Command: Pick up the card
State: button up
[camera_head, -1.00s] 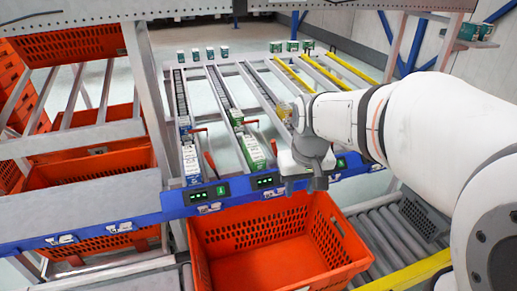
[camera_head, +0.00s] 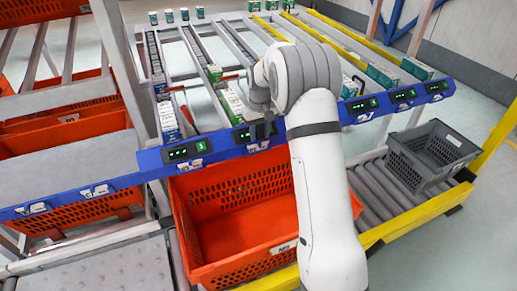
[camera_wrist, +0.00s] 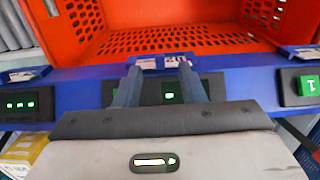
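White card-like labels sit in holders along the blue rail; one label (camera_head: 258,147) is just below my gripper in the head view. In the wrist view a label (camera_wrist: 161,62) lies just beyond the fingertips, between their lines. Its print is too small to read, and I cannot tell which label is the card. My gripper (camera_wrist: 157,68) has its two fingers apart, with nothing visibly held between them. It also shows in the head view (camera_head: 261,131), pointing down at the blue rail. I cannot tell whether the fingers touch the rail.
An orange tote (camera_head: 188,221) stands below the blue rail (camera_head: 220,146). Small boxes stand in the sloped lanes behind, including a green-white box (camera_head: 231,106) beside my gripper. A grey crate (camera_head: 447,140) sits on rollers at the right. Displays (camera_head: 187,151) line the rail.

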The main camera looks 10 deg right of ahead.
aim_at(260, 143)
notch_tip(260, 143, down, 7)
jog(key=shift+r, duration=0.1)
dwell(0.3)
jog(key=shift+c, duration=0.5)
grip_shut()
notch_tip(260, 143, up, 28)
jog(key=p, duration=0.2)
